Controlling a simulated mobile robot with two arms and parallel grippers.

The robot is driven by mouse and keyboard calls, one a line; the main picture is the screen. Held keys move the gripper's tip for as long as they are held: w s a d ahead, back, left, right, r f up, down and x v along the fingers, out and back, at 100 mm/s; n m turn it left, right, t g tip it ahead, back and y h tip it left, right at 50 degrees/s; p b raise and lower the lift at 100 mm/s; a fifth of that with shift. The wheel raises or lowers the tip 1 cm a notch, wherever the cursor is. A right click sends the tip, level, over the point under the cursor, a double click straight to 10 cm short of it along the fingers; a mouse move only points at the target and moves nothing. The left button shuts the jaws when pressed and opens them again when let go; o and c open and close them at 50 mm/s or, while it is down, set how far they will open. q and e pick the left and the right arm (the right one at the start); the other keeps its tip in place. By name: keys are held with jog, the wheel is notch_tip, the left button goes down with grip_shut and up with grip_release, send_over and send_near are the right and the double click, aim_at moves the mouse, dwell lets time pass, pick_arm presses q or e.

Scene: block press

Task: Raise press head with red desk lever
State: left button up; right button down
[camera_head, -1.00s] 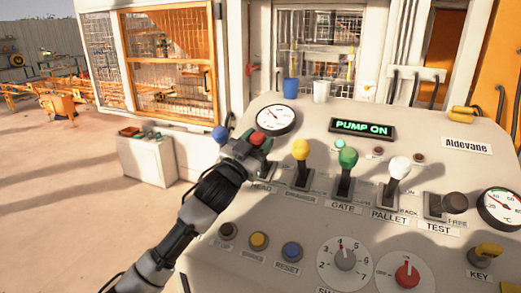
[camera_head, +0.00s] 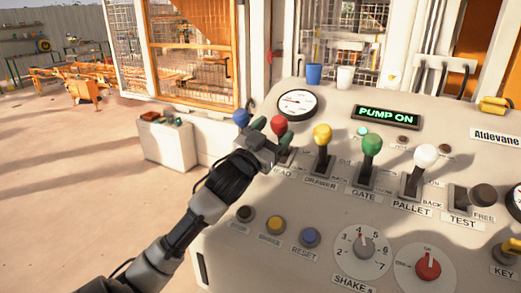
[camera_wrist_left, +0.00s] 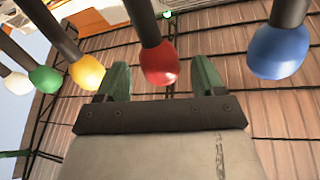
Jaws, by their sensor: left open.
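The red lever knob (camera_head: 279,125) stands on the HEAD lever at the left of the desk's lever row. My left gripper (camera_head: 271,132) is open at this knob, with one green finger on each side of it. In the left wrist view the red knob (camera_wrist_left: 160,63) sits between the two spread fingertips (camera_wrist_left: 162,80), with a gap on both sides. The lever's slot is partly hidden by my gripper. The press head cannot be made out. My right gripper is not in view.
A blue knob (camera_head: 241,118) stands close to the left of the red one. Yellow (camera_head: 322,134), green (camera_head: 372,145) and white (camera_head: 426,155) lever knobs stand to the right. The display (camera_head: 387,116) reads PUMP ON. Push buttons and dials lie nearer on the desk.

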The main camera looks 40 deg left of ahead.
pick_arm(q)
jog(key=b+v, duration=0.2)
jog(key=v, duration=0.6)
jog(key=shift+s+b, duration=0.15)
jog(key=shift+b, duration=0.15)
